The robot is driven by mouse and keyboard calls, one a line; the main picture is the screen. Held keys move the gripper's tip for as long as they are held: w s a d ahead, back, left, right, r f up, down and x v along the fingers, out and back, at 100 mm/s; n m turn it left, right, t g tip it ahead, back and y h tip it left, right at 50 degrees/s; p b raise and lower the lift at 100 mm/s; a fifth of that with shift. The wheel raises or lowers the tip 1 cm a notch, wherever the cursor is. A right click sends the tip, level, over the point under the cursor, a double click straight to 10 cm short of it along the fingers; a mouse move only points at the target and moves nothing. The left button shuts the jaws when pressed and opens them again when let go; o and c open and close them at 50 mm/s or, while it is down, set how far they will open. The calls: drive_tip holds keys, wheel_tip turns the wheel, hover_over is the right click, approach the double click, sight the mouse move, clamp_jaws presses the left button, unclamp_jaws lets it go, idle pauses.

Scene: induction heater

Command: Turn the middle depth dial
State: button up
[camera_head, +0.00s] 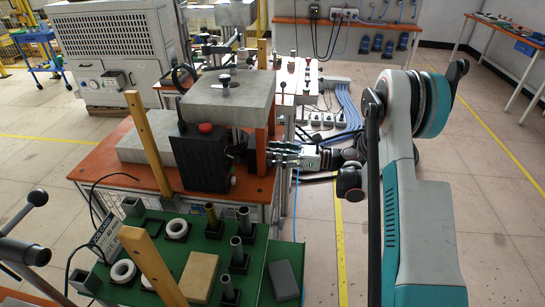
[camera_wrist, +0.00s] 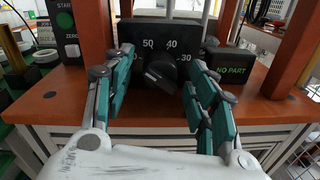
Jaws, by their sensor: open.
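A black dial (camera_wrist: 162,73) sits on a dark panel with white numbers 50, 40 and 30 around it, in the middle of the wrist view. No other dial shows clearly, so I cannot tell from the pictures whether it is the middle one. My gripper (camera_wrist: 160,62) is open, with one teal-padded finger on each side of the dial. Gaps show between the fingers and the knob. In the head view my gripper (camera_head: 284,155) reaches in from the right towards the machine on the orange table (camera_head: 95,175); the dial face is hidden there.
A box reading NO PART (camera_wrist: 233,66) stands right of the dial, and a START button box (camera_wrist: 66,22) stands left. Orange posts (camera_wrist: 297,45) flank the panel. A green tray (camera_head: 150,285) with rings and tubes lies in front in the head view.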

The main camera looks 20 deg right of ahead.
drive_tip(key=shift+w+a, duration=0.2)
drive_tip(key=shift+a, duration=0.2)
drive_tip(key=c, duration=1)
drive_tip(key=shift+n, duration=1.5)
